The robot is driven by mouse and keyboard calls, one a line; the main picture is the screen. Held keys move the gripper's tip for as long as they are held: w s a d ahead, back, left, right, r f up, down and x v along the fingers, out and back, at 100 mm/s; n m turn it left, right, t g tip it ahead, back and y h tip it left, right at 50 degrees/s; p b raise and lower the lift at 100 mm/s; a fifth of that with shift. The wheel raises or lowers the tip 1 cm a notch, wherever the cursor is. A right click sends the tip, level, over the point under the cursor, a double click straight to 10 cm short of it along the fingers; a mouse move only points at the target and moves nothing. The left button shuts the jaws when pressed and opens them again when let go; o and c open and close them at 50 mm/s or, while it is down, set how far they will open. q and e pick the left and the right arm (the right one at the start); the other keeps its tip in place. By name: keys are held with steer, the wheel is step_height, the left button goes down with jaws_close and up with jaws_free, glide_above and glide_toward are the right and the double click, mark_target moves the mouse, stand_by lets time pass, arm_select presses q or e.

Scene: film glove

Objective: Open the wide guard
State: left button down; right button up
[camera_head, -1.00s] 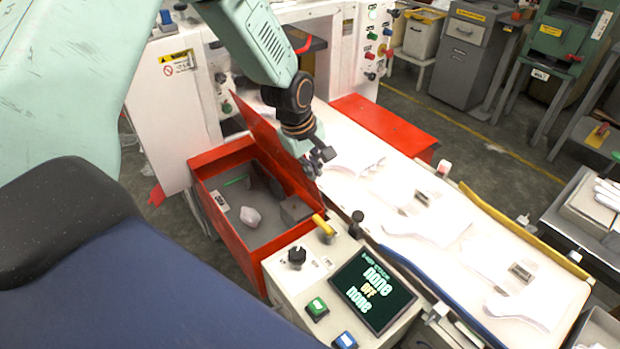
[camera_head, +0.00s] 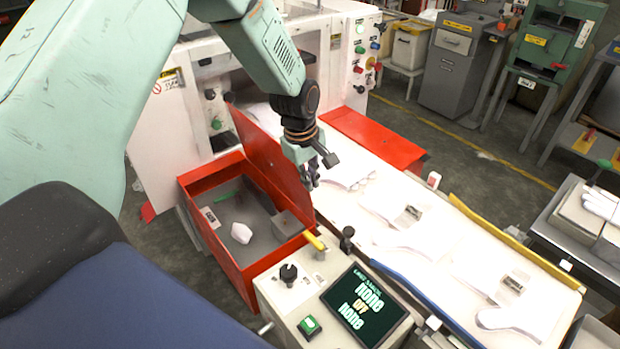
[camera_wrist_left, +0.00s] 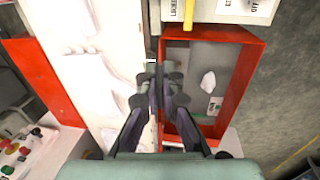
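A wide red guard panel (camera_head: 272,150) stands steeply raised along the conveyor side of an open red box (camera_head: 222,240). My left gripper (camera_head: 311,172) points down at the panel's near upper part, over the conveyor edge. In the left wrist view the fingertips (camera_wrist_left: 161,86) are close together at the boundary between the conveyor and the red box (camera_wrist_left: 240,85). A thin dark edge shows between them; whether they press on the panel cannot be told. A second red panel (camera_head: 375,138) lies flat across the conveyor. My right gripper is out of view.
A white conveyor (camera_head: 430,225) carries several pale gloves. A console with a screen (camera_head: 357,308), a black knob (camera_head: 288,273) and a yellow handle (camera_head: 315,241) stands near the box. A white machine with buttons (camera_head: 352,60) is behind. A pale lump (camera_head: 241,233) lies in the box.

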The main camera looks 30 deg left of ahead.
arm_select(q)
steer(key=c, duration=1.5)
jaws_free()
steer(key=r, duration=0.4)
steer(key=s+r, duration=0.1)
steer(key=r, duration=0.7)
steer(key=shift+s+a, duration=0.3)
steer(key=shift+s, duration=0.1)
